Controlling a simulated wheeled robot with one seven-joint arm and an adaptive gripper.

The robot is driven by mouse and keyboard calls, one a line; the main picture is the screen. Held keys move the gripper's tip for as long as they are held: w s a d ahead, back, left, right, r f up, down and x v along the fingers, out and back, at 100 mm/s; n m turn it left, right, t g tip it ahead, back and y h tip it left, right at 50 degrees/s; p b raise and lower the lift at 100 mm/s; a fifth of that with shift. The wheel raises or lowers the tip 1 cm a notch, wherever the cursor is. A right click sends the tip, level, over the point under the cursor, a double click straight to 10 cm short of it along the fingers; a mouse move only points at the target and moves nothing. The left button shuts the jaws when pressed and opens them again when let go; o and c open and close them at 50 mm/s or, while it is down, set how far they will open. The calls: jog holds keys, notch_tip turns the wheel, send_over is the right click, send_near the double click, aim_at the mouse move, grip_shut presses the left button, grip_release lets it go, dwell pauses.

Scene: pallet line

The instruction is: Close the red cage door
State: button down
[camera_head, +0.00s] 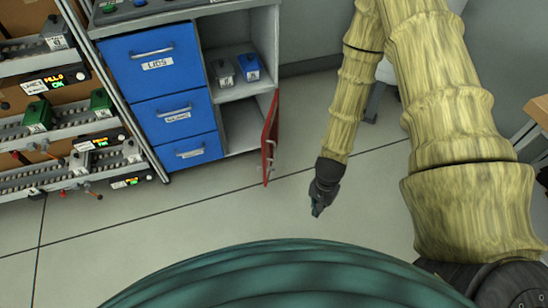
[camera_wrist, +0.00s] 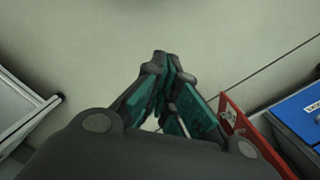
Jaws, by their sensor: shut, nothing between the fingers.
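The red cage door (camera_head: 270,138) hangs at the lower right of the cabinet and stands open, swung outward and seen nearly edge-on. A small handle shows on its right face. The lower compartment beside it is exposed. My gripper (camera_head: 317,209) is shut and empty, to the right of the door and in front of it, apart from it. In the wrist view my gripper (camera_wrist: 165,62) points at bare floor with its fingers together. The red door (camera_wrist: 232,118) shows there to the right of the fingers, partly covered by my gripper's body.
The cabinet has several blue drawers (camera_head: 168,105) on its left and an open shelf (camera_head: 232,79) with two small boxes. A rack of sloped shelves (camera_head: 60,130) stands at the left. The grey floor (camera_head: 330,190) around my gripper is clear.

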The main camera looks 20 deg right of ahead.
jog(key=w+d+f+m+t+y+b, duration=0.1)
jog(key=w+f+m+t+y+b, duration=0.2)
jog(key=w+m+b, duration=0.9)
jog(key=w+d+r+m+t+y+b, duration=0.1)
jog(key=w+r+y, duration=0.1)
jog(key=w, duration=0.5)
jog(key=w+d+r+t+y+b, duration=0.1)
jog(key=w+d+r+y, duration=0.1)
jog(key=w, duration=0.6)
jog(key=b, duration=0.4)
send_near(265, 153)
notch_tip(265, 153, down, 4)
jog(key=d, duration=0.1)
jog(key=shift+w+a+r+b, duration=0.1)
jog(key=shift+w+a+b, duration=0.25)
jog(key=shift+a, duration=0.55)
jog(key=shift+w+a+b, duration=0.25)
jog(key=shift+w+a, duration=0.15)
jog(key=shift+a, duration=0.45)
jog(key=shift+w+a, duration=0.1)
